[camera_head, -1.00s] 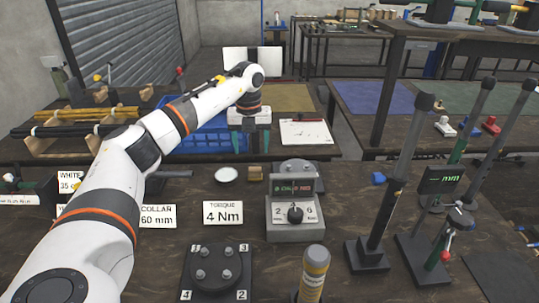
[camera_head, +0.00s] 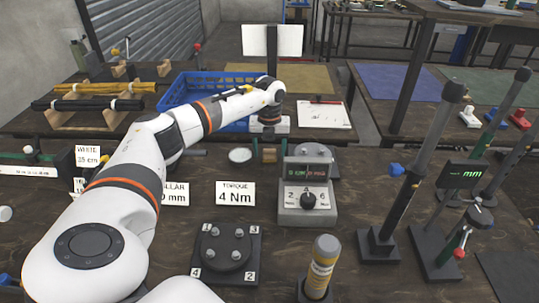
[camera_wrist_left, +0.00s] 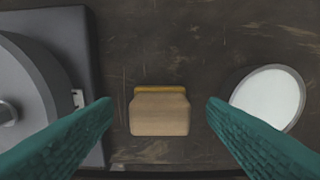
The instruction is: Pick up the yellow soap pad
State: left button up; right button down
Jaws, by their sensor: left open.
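A small tan block with a yellow strip along its far edge, which appears to be the yellow soap pad (camera_wrist_left: 160,92), lies on the dark bench in the left wrist view. In the head view the small tan block (camera_head: 269,156) shows beyond the dial box. My left gripper (camera_head: 269,148) points down there with its green fingers apart. In the left wrist view the fingers (camera_wrist_left: 160,116) stand one on each side of the block, with a gap on both sides. Nothing is held. My right gripper is in neither view.
A round white dish (camera_wrist_left: 268,98) lies close beside one finger. A grey round-topped fixture (camera_wrist_left: 55,75) stands on the other side. The dial box (camera_head: 307,201) stands nearer to me. A blue crate (camera_head: 190,92) is behind, and tall presses (camera_head: 400,205) stand at the right.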

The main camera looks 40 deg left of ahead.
aim_at(270, 150)
pick_arm(q)
jog(key=shift+f, duration=0.7)
jog(key=c, duration=1.1)
jog(key=shift+o, duration=0.2)
jog(key=shift+r, duration=0.15)
notch_tip(270, 150, up, 10)
jog(key=shift+f, duration=0.1)
